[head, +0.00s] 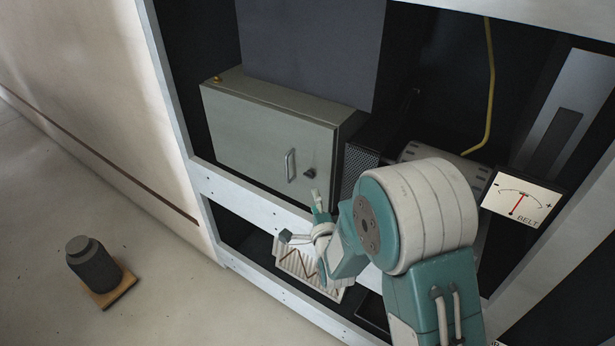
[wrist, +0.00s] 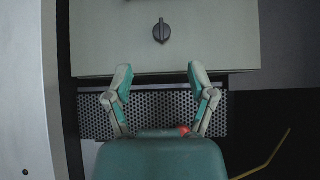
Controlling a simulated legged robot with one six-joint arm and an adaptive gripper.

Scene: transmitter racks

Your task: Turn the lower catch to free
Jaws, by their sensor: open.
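A grey-green cabinet (head: 255,135) stands in the rack with its door closed. One dark round catch (head: 310,173) sits on the door, right of a bar handle (head: 290,165). In the wrist view the catch (wrist: 161,31) has a raised grip lying up and down in the picture. No second catch is in clear view. My gripper (head: 301,219) is in front of the rack, below the catch in the head view. In the wrist view my gripper (wrist: 160,76) is open and empty, its fingertips apart from the catch, which lies beyond the gap between them.
A perforated panel (wrist: 160,112) adjoins the cabinet. A yellow cable (head: 490,90) hangs at the upper right, and a BELT meter (head: 523,199) is at right. The rack's pale crossbar (head: 245,202) runs below the cabinet.

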